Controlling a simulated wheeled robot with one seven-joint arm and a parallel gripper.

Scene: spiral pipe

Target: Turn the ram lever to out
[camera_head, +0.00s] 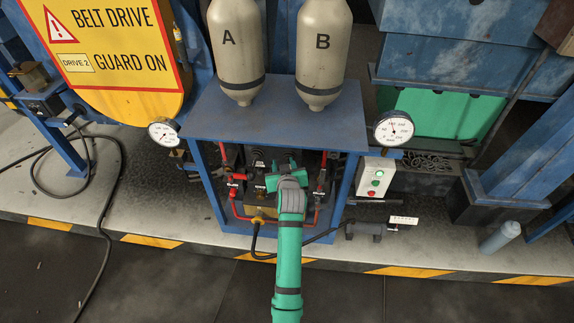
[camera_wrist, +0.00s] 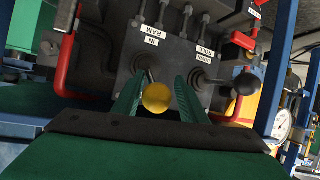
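The ram lever ends in a yellow ball knob (camera_wrist: 157,97) in the wrist view. Its dark stem runs back to a grey valve block (camera_wrist: 135,55) with upside-down labels reading "RAM" and "IN". My gripper (camera_wrist: 160,88) has its green fingers either side of the knob, with a narrow gap visible, so it looks open around it. In the head view my gripper (camera_head: 275,180) is at the valve block under the blue table, and my arm hides the lever there.
A second lever with a black knob (camera_wrist: 247,84) stands close to the right finger. Red pipes (camera_wrist: 66,60) flank the block. In the head view the blue table (camera_head: 280,118) overhangs my gripper, with its legs on both sides, and a button box (camera_head: 375,178) stands at right.

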